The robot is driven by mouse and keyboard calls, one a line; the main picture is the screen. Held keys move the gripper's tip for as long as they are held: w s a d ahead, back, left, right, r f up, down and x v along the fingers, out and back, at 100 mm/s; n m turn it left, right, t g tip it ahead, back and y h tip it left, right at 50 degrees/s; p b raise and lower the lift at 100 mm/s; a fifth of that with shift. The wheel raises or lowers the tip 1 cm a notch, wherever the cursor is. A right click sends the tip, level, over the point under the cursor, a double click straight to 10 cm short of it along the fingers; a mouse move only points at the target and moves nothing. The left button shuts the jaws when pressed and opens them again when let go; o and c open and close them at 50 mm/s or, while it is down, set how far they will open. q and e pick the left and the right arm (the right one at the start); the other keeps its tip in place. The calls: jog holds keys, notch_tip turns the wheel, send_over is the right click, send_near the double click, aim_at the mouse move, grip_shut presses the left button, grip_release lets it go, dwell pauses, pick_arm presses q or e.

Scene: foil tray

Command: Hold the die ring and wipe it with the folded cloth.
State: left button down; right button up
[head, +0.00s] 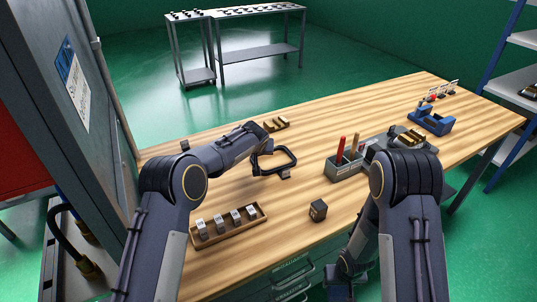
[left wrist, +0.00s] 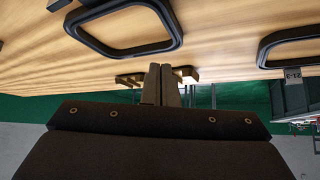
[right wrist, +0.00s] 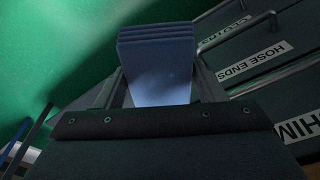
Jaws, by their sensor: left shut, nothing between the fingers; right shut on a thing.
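A dark rounded-square ring (head: 290,153), which looks like the die ring, lies on the table in the head view, just right of my left forearm. It also shows at the top of the left wrist view (left wrist: 176,28). A second similar dark ring (left wrist: 262,50) is at that view's right; my arm seems to hide it from the head. My left gripper (left wrist: 161,68) is shut and empty, above the table and apart from both rings. My right gripper (right wrist: 158,85) is shut on the folded blue cloth (right wrist: 158,50), low beside the table's front edge.
A wooden tray (head: 226,237) of small labelled blocks and a dark cube (head: 318,210) stand near the front edge. A grey caddy (head: 345,168) with tools is at centre right. Labelled drawers (right wrist: 260,60) flank the cloth.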

pick_arm(q)
jog(key=shift+f, duration=0.2)
pick_arm(e)
jog(key=shift+f, duration=0.1)
pick_arm(q)
jog(key=shift+f+b, duration=0.35)
jog(key=shift+f, duration=0.3)
pick_arm(e)
jog(key=shift+f, duration=0.25)
pick_arm(q)
jog(key=shift+f+b, duration=0.45)
jog(key=shift+f, duration=1.15)
pick_arm(e)
jog(key=shift+f, duration=0.45)
pick_arm(q)
jog(key=shift+f+b, duration=0.5)
pick_arm(e)
jog(key=shift+f, duration=0.5)
pick_arm(q)
jog(key=shift+r, duration=0.1)
jog(key=shift+r+p, duration=1.2)
jog(key=shift+r, duration=1.75)
pick_arm(e)
jog(key=shift+r, duration=1.2)
